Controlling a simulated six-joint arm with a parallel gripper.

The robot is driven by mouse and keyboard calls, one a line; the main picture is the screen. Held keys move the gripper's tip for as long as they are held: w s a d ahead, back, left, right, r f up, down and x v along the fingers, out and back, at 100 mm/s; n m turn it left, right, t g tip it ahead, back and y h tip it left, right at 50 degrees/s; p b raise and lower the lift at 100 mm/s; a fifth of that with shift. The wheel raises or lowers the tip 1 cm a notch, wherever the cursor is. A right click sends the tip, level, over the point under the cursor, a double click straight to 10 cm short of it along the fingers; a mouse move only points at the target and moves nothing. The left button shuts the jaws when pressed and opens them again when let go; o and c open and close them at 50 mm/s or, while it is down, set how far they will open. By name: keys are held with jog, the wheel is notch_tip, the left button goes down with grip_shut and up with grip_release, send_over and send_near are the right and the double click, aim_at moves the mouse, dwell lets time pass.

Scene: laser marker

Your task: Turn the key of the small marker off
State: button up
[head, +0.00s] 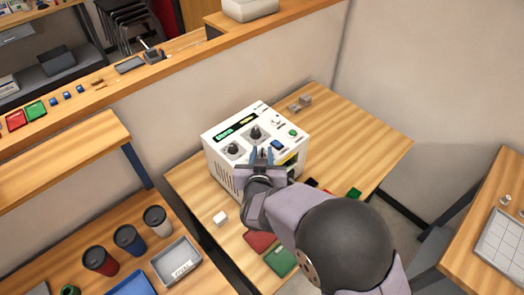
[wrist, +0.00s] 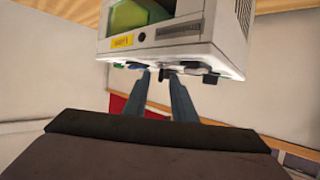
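The small marker (head: 222,172) is a white box with a display, black knobs and small buttons on its sloped top panel. It stands on the wooden table. My gripper (head: 262,153) is over the panel's near edge, its two blue-grey fingers apart. In the wrist view, the marker (wrist: 215,58) fills the top, with a green window and yellow label. The fingertips (wrist: 160,74) are close to its edge. A small dark part, possibly the key (wrist: 165,72), shows between the tips; I cannot tell whether they touch it. My wrist hides the marker's near side.
Small grey blocks (head: 300,103) lie behind the marker. A white cube (head: 220,218) and red and green plates (head: 281,261) lie in front. Cups (head: 130,240) and a grey tray (head: 177,262) stand at lower left. The table's right part (head: 365,150) is clear.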

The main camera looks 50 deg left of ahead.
jog(key=shift+w+a, duration=0.1)
jog(key=shift+w, duration=0.05)
grip_shut()
